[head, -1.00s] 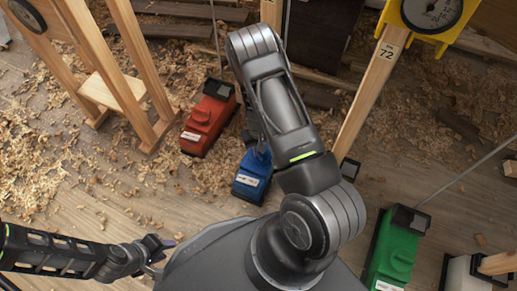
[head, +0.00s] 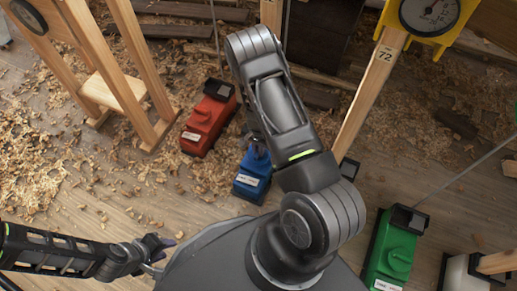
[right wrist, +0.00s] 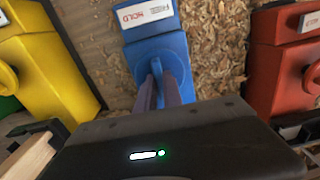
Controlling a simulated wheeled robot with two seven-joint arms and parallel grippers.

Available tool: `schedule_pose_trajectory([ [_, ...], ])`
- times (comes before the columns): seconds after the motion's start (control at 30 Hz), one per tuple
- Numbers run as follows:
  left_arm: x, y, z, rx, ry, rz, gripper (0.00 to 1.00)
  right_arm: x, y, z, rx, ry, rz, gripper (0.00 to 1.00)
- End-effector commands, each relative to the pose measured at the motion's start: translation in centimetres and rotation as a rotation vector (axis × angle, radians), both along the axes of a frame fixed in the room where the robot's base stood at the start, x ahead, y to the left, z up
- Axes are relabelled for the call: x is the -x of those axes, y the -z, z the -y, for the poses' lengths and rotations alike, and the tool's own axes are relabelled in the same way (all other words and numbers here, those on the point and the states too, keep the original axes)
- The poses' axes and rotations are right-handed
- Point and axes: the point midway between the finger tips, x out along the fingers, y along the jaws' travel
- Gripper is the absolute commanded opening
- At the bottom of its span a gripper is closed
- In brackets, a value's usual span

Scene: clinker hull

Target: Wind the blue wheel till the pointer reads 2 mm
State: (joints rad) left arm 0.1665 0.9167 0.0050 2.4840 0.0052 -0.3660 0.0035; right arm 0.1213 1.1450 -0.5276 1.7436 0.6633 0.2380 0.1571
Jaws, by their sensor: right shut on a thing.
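The blue unit (head: 252,180) stands on the floor below my right arm, with a white label on its front. In the right wrist view its round blue wheel (right wrist: 176,47) has an upright blue handle (right wrist: 157,69). My right gripper (right wrist: 166,92) is shut on that handle, with its two purple-grey fingers at either side. In the head view the right gripper is mostly hidden by its arm. A dial gauge (head: 430,12) in a yellow housing is at the top right; its pointer reading is too small to tell. My left gripper (head: 167,254) is open and empty at lower left.
A red unit (head: 207,120) stands left of the blue one, and a green unit (head: 393,253) stands at lower right. A yellow unit (right wrist: 45,60) shows in the right wrist view. Wooden posts (head: 368,95) rise nearby. Shavings cover much of the floor.

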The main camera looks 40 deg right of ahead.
Motion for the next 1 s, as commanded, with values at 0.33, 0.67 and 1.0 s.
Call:
schedule_pose_trajectory([
  [0.33,0.01,-0.07,0.0,0.0,0.0,0.0,0.33,-0.02,-0.01,-0.01,0.0,0.05,0.0,0.0],
  [0.67,0.0,-0.06,0.0,0.0,0.0,0.0,0.33,-0.01,-0.01,-0.02,0.0,0.048,0.0,0.18],
  [1.0,0.0,-0.06,0.0,0.0,0.0,0.0,0.33,-0.01,0.0,0.0,0.0,0.046,0.0,0.33],
])
